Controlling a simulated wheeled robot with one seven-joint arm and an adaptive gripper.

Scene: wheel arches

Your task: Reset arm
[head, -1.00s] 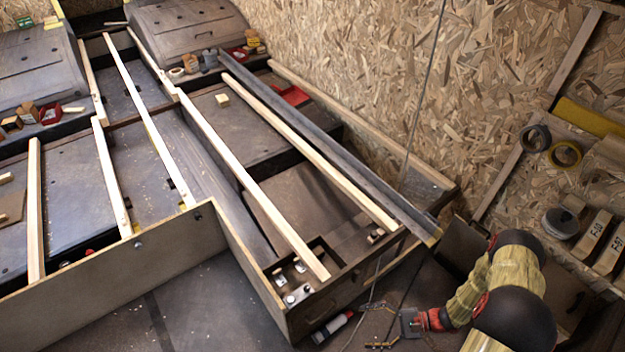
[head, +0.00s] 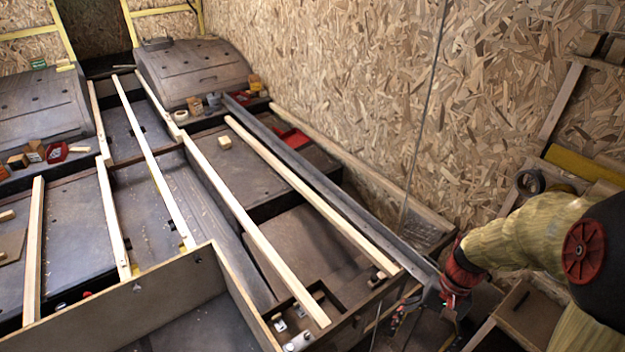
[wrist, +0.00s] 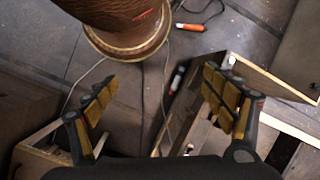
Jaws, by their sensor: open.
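My gripper (wrist: 160,90) is open in the wrist view, its two yellow-padded fingers wide apart with nothing between them. It points down over the grey floor. In the head view my arm comes in from the right, and its red wrist section hangs just past the near end of the long dark rail (head: 330,180). The fingers are small and hard to make out there.
A low timber frame with pale battens (head: 310,195) fills the left and middle. A chipboard wall (head: 350,80) stands behind. In the wrist view, a white tube (wrist: 176,80) and an orange-handled tool (wrist: 190,27) lie on the floor, near wooden box edges.

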